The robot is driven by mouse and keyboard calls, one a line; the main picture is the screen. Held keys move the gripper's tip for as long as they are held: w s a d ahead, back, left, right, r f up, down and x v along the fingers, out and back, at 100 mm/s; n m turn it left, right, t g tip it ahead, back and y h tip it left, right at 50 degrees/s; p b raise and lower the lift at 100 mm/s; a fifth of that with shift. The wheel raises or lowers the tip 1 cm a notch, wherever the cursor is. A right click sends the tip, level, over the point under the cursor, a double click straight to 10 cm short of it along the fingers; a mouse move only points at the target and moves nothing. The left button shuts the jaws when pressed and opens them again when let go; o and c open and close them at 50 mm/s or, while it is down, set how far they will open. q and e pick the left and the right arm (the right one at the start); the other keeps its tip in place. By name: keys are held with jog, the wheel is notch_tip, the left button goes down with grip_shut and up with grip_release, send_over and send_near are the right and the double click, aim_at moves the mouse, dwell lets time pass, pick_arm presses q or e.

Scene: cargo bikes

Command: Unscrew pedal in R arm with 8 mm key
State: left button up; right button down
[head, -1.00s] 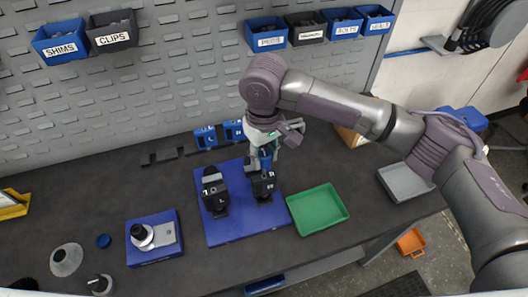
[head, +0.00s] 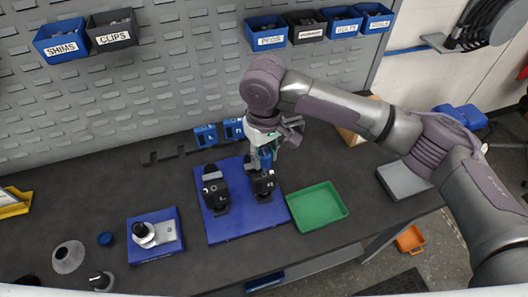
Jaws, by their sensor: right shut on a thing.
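My right gripper (head: 264,148) points down over the R block and is shut on a blue-handled tool (head: 266,158), which looks like the key; its size mark is not readable. The tool's lower end meets or stands just above the top of the black R crank arm block (head: 263,187); the exact contact is hidden. The pedal in it cannot be made out. The matching black L block (head: 214,196) stands to the left. Both blocks are on a blue base plate (head: 235,228). My left gripper is not in view.
A green tray (head: 318,207) lies right of the plate, a grey tray (head: 403,183) farther right. Blue key holders (head: 206,134) stand behind. A blue stand with a metal part (head: 152,255) is at the left. Dark bench between them is clear.

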jog(key=shift+f, duration=0.3)
dwell(0.5)
jog(key=c, duration=1.3)
grip_release()
grip_shut()
jog(key=shift+s+f+p, duration=0.15)
jog(key=shift+p, duration=0.6)
